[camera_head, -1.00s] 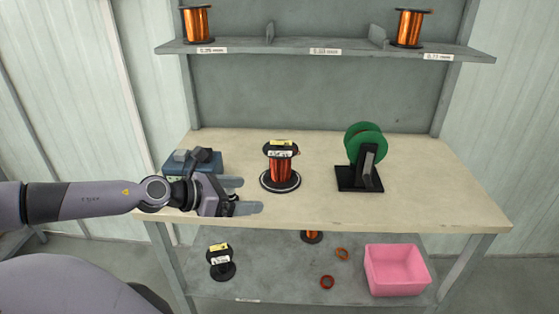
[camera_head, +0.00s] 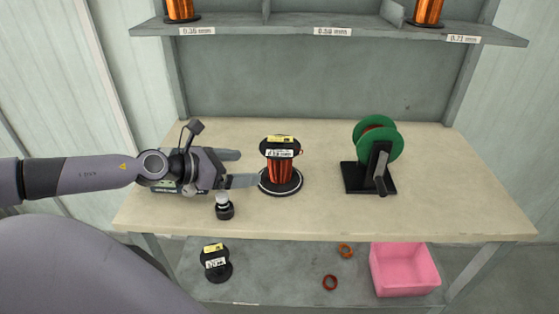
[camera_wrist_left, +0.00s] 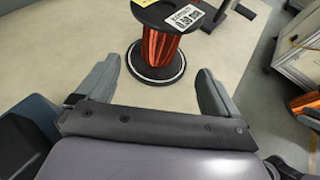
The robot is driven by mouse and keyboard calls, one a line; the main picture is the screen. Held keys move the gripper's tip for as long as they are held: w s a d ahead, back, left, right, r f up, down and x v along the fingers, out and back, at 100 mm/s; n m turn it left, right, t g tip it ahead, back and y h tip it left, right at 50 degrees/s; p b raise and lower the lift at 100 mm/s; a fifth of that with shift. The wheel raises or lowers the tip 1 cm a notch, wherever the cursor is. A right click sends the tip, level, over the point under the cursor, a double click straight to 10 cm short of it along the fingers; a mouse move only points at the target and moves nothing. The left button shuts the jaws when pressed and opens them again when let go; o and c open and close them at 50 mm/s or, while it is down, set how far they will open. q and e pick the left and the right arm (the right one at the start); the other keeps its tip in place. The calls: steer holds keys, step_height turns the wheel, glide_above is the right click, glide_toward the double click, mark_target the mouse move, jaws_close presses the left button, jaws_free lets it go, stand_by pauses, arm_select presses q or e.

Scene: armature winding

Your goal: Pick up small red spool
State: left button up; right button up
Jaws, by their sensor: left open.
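A spool of red-copper wire (camera_head: 280,172) with black flanges and labels on top stands upright on a round black base with a white rim on the workbench. My left gripper (camera_head: 248,168) is open, just left of this spool, with its fingers pointing at it. In the left wrist view the spool (camera_wrist_left: 160,48) stands ahead, centred between the spread fingers (camera_wrist_left: 160,75). Nothing is between the fingers, and they appear clear of the spool. My right gripper is not in view.
A green wheel on a black stand (camera_head: 377,140) stands to the right on the bench (camera_head: 440,205). A small black-and-white object (camera_head: 224,208) is below my gripper. A black spool (camera_head: 215,264), rings (camera_head: 330,283) and a pink bin (camera_head: 405,272) are on the lower shelf.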

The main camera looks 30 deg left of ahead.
mark_target(269, 165)
arm_select(q)
steer(key=shift+x, duration=0.8)
steer(key=p+x, duration=0.2)
steer(key=x, duration=0.1)
steer(key=shift+w+r, duration=0.1)
steer(key=shift+w, duration=0.2)
steer(key=shift+p+x, duration=0.3)
steer(key=shift+x, duration=3)
steer(key=shift+d+r, duration=0.1)
steer(key=shift+d, duration=0.05)
steer(key=shift+s, duration=0.1)
jaws_close()
steer(key=shift+r, duration=0.25)
